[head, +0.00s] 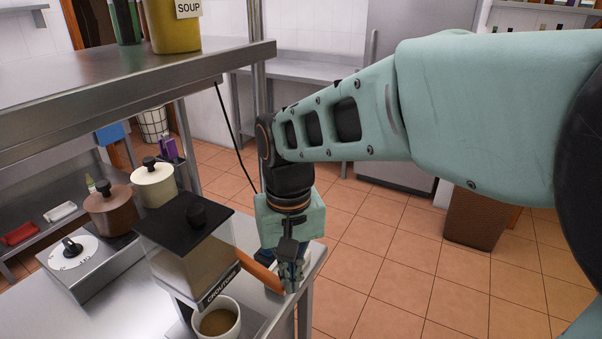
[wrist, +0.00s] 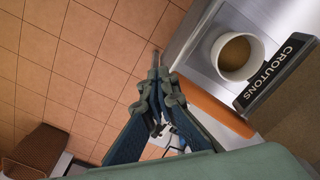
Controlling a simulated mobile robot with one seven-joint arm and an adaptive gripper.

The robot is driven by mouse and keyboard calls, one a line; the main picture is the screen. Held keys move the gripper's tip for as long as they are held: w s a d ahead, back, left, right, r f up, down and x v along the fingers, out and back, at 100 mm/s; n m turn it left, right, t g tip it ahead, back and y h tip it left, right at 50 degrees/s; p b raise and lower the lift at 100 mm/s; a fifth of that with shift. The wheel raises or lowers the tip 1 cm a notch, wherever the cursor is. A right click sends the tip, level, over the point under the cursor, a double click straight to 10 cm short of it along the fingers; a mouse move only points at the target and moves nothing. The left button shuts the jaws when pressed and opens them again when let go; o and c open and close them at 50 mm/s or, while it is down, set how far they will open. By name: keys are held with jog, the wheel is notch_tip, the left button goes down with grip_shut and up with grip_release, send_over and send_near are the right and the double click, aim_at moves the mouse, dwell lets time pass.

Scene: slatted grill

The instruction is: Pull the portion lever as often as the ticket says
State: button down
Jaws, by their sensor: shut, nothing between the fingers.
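The crouton dispenser (head: 190,245) stands on the steel counter, a see-through bin with a black lid and a CROUTONS label (head: 221,285). Its orange portion lever (head: 261,274) sticks out on the right side; it also shows in the wrist view (wrist: 213,106). My gripper (head: 292,278) is at the outer end of the lever, shut with nothing held; in the wrist view its fingers (wrist: 158,92) lie beside the lever. I cannot tell whether they touch. A white cup (head: 217,318) with brown content stands under the dispenser. No readable ticket shows.
A brown pot (head: 110,210) and a cream pot (head: 153,184) stand left of the dispenser, behind a dial unit (head: 73,252). A steel shelf (head: 130,85) with a SOUP container (head: 172,28) hangs above. Open tiled floor lies to the right.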

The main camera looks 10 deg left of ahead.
jog(key=shift+r, duration=0.1)
jog(key=shift+a+r+p, duration=0.15)
jog(key=shift+r+p, duration=2.05)
jog(key=shift+r, duration=0.45)
notch_tip(320, 180, up, 6)
jog(key=p, duration=0.4)
jog(key=shift+p, duration=0.4)
